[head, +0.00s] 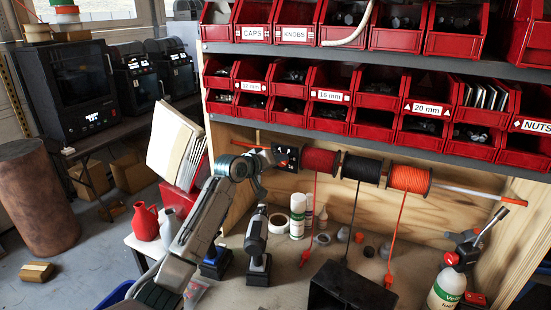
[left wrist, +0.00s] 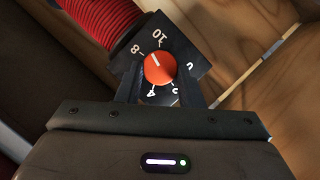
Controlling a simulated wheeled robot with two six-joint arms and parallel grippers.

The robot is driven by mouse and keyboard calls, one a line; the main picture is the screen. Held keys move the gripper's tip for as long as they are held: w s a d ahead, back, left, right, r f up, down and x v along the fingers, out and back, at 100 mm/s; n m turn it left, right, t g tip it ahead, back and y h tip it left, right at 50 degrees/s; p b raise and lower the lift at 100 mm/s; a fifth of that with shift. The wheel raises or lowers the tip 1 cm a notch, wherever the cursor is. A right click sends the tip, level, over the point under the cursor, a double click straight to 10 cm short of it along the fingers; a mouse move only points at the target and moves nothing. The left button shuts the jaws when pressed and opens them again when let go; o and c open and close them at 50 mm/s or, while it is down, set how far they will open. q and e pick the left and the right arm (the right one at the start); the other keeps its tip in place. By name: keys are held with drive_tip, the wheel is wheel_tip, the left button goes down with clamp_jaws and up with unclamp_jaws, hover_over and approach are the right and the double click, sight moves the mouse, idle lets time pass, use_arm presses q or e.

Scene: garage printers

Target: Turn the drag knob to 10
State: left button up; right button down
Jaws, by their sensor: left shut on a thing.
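The drag knob (left wrist: 160,67) is a round orange knob on a black dial plate (left wrist: 181,45) with white numbers. In the left wrist view its white mark points up and left, between 8 and 10. In the head view the dial plate (head: 288,156) sits at the left end of the spool rod, beside the red spool. My left gripper (head: 272,160) is at the dial, shut on the knob; its fingertips are hard to make out against the black plate. My right gripper is not in view.
Red (head: 320,162), black and orange (head: 409,179) spools hang right of the dial, under shelves of red bins (head: 375,124). Drills (head: 258,250), white bottles (head: 297,215) and a black box (head: 345,290) stand on the bench. A green-labelled bottle (head: 447,288) stands at right.

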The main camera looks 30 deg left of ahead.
use_arm(q)
drive_tip(key=shift+d+f+m+g+y+p, duration=0.15)
drive_tip(key=shift+m+y+p, duration=0.45)
drive_tip(key=shift+m, duration=0.35)
drive_tip(key=shift+d+r+m+g+y+p, duration=0.15)
drive_tip(key=shift+m+y+p, duration=0.3)
drive_tip(key=shift+m+y, duration=0.4)
drive_tip(key=shift+f, duration=0.15)
drive_tip(key=o, duration=1)
drive_tip(key=shift+s+r, duration=0.1)
drive_tip(key=shift+r, duration=0.1)
drive_tip(key=b+v, duration=0.4)
drive_tip(key=v, duration=0.6)
drive_tip(key=shift+s, duration=0.3)
